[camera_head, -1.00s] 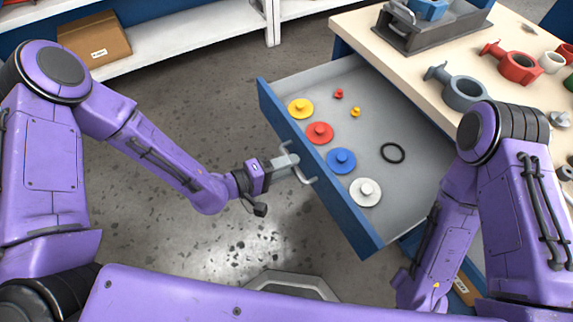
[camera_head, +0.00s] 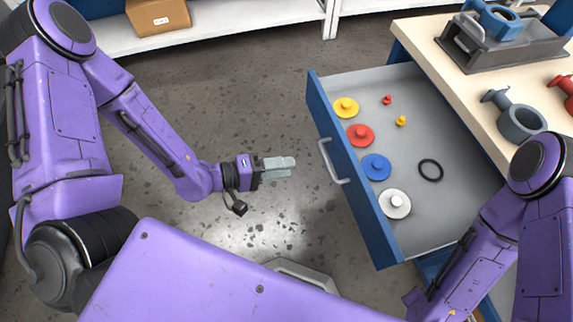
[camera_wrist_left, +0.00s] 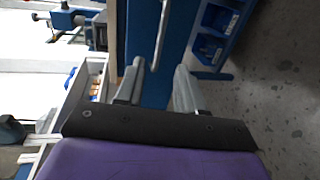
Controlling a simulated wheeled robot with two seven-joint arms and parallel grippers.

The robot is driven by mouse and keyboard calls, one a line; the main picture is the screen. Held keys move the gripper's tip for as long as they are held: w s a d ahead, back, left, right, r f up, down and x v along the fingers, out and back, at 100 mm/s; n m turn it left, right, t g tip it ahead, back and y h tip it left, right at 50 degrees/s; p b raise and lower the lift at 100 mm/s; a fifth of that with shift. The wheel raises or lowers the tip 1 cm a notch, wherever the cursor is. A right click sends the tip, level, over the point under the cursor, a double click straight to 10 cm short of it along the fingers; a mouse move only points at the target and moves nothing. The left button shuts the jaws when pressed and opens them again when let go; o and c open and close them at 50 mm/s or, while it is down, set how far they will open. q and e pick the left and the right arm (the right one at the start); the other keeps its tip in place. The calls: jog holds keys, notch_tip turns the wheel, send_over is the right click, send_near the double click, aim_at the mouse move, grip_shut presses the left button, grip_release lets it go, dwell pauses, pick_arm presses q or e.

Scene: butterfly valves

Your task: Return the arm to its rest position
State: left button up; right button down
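My left gripper (camera_head: 290,163) is over bare floor, left of the open drawer's bar handle (camera_head: 333,162), with a clear gap to it. In the left wrist view its two fingers (camera_wrist_left: 157,78) stand apart with nothing between them, and the handle (camera_wrist_left: 161,35) is beyond the fingertips. The drawer (camera_head: 384,238) has a blue front and a grey inside and is pulled out from the bench. My right arm (camera_head: 462,262) hangs at the lower right, beside the drawer; its gripper is out of view.
The drawer holds yellow (camera_head: 346,108), red (camera_head: 360,135), blue (camera_head: 376,167) and white (camera_head: 395,204) discs, small knobs and a black ring (camera_head: 430,170). Valve bodies (camera_head: 520,122) stand on the bench top (camera_head: 440,62). A shelf with a cardboard box (camera_head: 158,15) is behind. Floor between is free.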

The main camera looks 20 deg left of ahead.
dwell(0.3)
pick_arm(q)
jog(key=a+f+n+y+p, duration=0.1)
jog(key=a+f+y+p, duration=0.1)
jog(key=a+f+y, duration=0.55)
jog(key=s+a+f+g+y+p, duration=0.2)
jog(key=s+a+g+y, duration=0.1)
jog(key=s, duration=0.4)
jog(key=s+a+f+m+g+y+p, duration=0.1)
jog(key=s+a+g+y+p, duration=0.2)
jog(key=s+a+y, duration=0.2)
jog(key=s+a, duration=0.1)
jog(key=s, duration=0.2)
jog(key=shift+f+m, duration=0.3)
jog(key=shift+f, duration=0.1)
